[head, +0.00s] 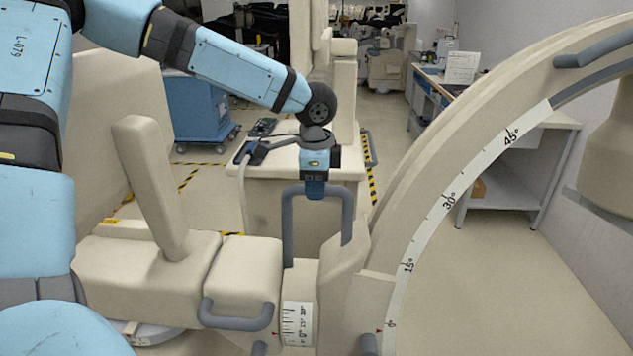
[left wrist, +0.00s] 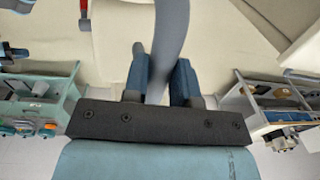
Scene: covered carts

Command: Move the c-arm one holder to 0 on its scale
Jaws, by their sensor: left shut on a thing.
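My left gripper (head: 315,190) is shut on the top of the handle. In the left wrist view the grey bar (left wrist: 168,40) runs between its blue fingers (left wrist: 162,78).
Another grey handle (head: 236,316) is on the beige block left of the small scale. A beige cart (head: 300,165) stands behind the gripper. A blue cart (head: 200,108) is at the back left. A grey shelf table (head: 510,197) stands beyond the arc. Open floor shows at right.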

